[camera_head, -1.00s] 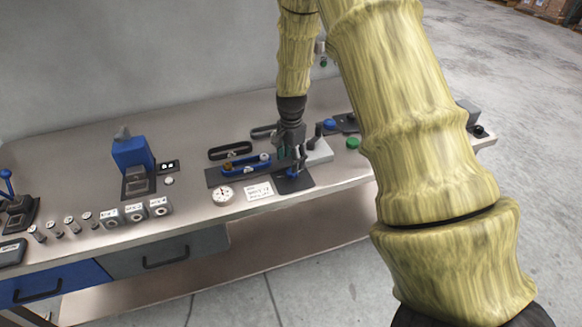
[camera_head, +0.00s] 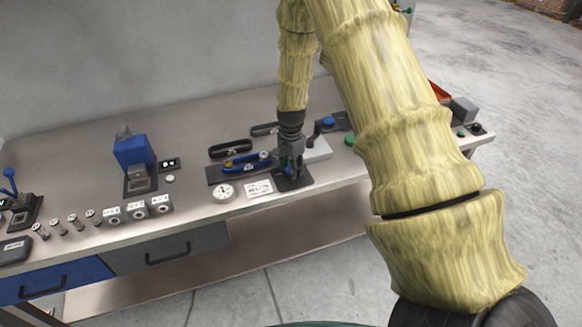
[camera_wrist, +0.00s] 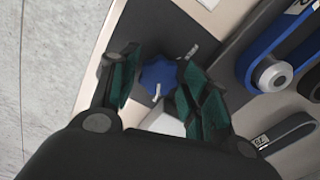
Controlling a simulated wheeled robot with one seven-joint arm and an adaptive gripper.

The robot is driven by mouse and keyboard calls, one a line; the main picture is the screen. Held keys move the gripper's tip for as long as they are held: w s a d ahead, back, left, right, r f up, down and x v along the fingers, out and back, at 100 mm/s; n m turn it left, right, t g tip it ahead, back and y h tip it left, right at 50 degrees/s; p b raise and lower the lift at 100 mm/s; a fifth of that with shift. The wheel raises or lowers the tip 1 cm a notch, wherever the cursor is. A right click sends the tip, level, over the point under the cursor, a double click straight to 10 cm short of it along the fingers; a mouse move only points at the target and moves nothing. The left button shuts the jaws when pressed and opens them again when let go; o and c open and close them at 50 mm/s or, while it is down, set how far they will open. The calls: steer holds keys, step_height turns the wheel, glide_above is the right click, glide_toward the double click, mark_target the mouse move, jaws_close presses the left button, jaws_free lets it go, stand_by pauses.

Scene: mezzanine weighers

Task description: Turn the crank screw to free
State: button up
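The crank screw shows in the wrist view as a blue lobed knob (camera_wrist: 157,76) with short pale metal pieces by it, over a dark plate. My gripper (camera_wrist: 164,84) has its two green-padded fingers apart, one on each side of the knob. I cannot tell whether a pad touches it. In the head view my gripper (camera_head: 290,170) points down over the dark plate (camera_head: 293,183) and hides the knob. A blue slotted belt-like part (camera_head: 246,164) lies just left of the gripper; its rounded end with a metal bolt (camera_wrist: 275,76) shows in the wrist view.
A dial gauge (camera_head: 223,191) and a printed card (camera_head: 258,188) lie at the bench's front edge. A pale block (camera_head: 318,150) and a green button (camera_head: 349,140) are to the right. A blue device (camera_head: 133,153) stands left.

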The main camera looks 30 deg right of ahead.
steer(key=c, duration=0.5)
steer(key=n+b, duration=0.1)
steer(key=n, duration=0.4)
steer(key=shift+n, duration=0.4)
steer(key=n, duration=0.5)
steer(key=shift+b, duration=0.35)
steer(key=n, duration=0.6)
steer(key=shift+d+n, duration=0.1)
steer(key=shift+n, duration=0.2)
steer(key=n, duration=0.6)
steer(key=shift+r, duration=0.1)
steer(key=shift+n, duration=0.4)
